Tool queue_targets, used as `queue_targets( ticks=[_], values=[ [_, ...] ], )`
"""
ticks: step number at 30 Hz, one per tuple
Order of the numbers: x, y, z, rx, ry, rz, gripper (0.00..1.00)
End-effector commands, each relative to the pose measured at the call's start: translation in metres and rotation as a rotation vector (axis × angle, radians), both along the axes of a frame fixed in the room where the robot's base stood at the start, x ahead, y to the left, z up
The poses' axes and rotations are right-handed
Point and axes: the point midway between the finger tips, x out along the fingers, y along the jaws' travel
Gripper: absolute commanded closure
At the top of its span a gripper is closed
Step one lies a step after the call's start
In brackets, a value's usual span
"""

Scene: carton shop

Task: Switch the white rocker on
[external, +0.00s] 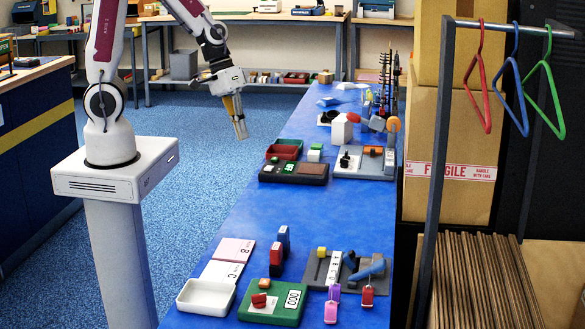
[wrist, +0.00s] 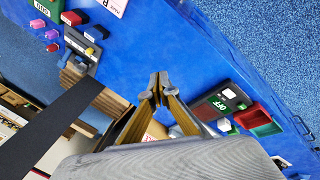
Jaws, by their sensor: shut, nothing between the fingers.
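A dark panel (external: 266,175) lies near the left edge of the blue table. It carries a green label (external: 289,168) and a brown plate (external: 312,169). My gripper (external: 241,130) is shut and empty, in the air left of and above the panel. Its fingertips (wrist: 158,82) meet in the wrist view.
A red and green tray (external: 284,150) and a white-and-green block (external: 314,153) stand just behind the panel. A grey board (external: 348,172) with small parts is to its right. A green counter box (external: 248,312) and tags lie at the front. The table middle (external: 300,215) is clear.

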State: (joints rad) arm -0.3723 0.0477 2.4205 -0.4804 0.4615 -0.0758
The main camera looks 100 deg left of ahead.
Motion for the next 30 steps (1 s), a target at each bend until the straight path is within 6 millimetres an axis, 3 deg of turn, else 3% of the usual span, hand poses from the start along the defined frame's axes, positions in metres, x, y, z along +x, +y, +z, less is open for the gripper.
queue_targets(
  ticks=[15,24,30],
  values=[
    [0.036,0.076,-0.059,-0.002,-0.040,0.433,1.00],
    [0.038,0.139,-0.092,0.064,-0.076,0.738,1.00],
    [0.033,0.179,-0.099,0.137,-0.118,0.929,1.00]
  ],
)
